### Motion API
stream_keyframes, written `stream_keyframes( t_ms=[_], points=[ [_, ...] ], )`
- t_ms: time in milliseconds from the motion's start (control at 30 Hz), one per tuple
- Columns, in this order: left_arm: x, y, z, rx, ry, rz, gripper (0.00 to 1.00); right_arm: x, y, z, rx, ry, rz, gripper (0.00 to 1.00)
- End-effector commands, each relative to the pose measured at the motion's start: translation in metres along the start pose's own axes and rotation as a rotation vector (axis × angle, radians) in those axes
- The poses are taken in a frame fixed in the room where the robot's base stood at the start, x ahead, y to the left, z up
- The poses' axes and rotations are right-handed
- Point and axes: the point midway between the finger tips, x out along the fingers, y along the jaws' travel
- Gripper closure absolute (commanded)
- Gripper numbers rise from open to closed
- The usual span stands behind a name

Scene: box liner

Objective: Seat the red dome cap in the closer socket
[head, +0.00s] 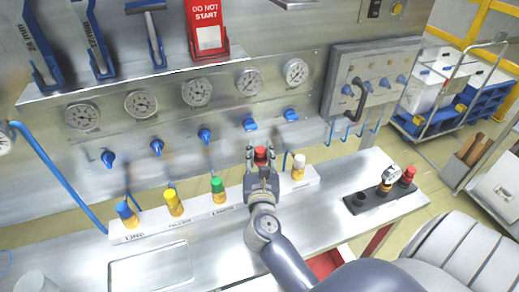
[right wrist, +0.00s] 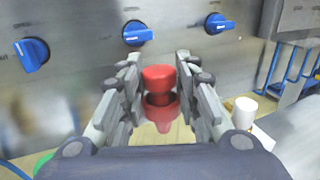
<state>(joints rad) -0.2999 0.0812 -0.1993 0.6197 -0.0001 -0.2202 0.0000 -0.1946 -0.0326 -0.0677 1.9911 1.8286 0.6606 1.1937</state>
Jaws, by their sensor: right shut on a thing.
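My right gripper (head: 262,158) is shut on a red cap (head: 261,153) above the white rack (head: 140,230). In the right wrist view, the red cap (right wrist: 158,76) sits upright between the fingertips (right wrist: 160,100), with a narrower red lower part. A black block (head: 375,205) lies on the bench to the right. Its nearer left socket (head: 360,198) looks empty. A gauge-topped brass fitting (head: 387,181) stands mid-block, and another red-topped piece (head: 408,175) stands at its far right end. My left gripper is not in view.
The rack also holds blue (head: 126,212), yellow (head: 173,203), green (head: 218,190) and white (head: 298,166) topped pieces. A steel panel with gauges and blue valves (head: 250,125) rises behind. Bare bench lies between rack and black block. A tray (head: 150,265) is at the front left.

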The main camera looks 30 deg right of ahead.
Motion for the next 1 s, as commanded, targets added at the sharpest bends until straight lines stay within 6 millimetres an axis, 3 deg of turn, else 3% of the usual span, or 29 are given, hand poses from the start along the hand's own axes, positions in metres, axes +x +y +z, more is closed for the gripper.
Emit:
stream_keyframes(
  t_ms=[267, 800, 1000],
  points=[
    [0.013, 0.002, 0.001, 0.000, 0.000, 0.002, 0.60, 0.002, 0.000, -0.013, -0.001, 0.000, -0.005, 0.87],
    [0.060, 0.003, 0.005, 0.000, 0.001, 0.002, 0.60, 0.001, 0.000, -0.064, 0.000, 0.000, -0.004, 0.87],
    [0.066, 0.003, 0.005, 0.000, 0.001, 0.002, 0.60, 0.001, 0.000, -0.070, 0.000, 0.000, -0.004, 0.87]
  ],
)
